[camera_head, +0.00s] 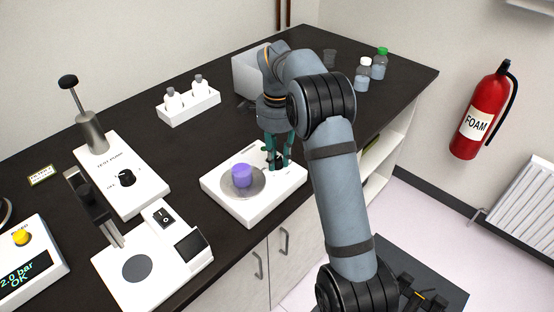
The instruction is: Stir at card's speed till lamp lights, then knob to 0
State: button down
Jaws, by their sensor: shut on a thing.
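A white stirrer (222,204) stands on the dark counter, with a round grey plate on top. A small vessel with purple contents (242,176) sits on the plate. My gripper (276,162) is at the right part of the stirrer, pointing down, beside the vessel and apart from it. Its fingers are shut on a small dark knob, mostly hidden between them; its setting cannot be read. A small yellow-edged card (41,175) lies at the left of the counter; its text is too small to read. I cannot make out a lamp on the stirrer.
A white test pump unit (122,180) with a dark knob and another white device (150,262) stand to the left. A white rack (190,106) holds small bottles behind. Bottles (362,74) stand at the back right. The counter's front edge is close to the stirrer.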

aim_at(277, 158)
jog(key=m+b, duration=0.1)
jog(key=m, duration=0.2)
jog(key=shift+w+d+m, duration=0.1)
jog(key=shift+m, duration=0.2)
jog(key=shift+m+b, duration=0.55)
jog(key=shift+m, duration=1.45)
jog(key=c, duration=1.5)
grip_release()
jog(key=shift+o, duration=0.2)
jog(key=shift+r, duration=3.75)
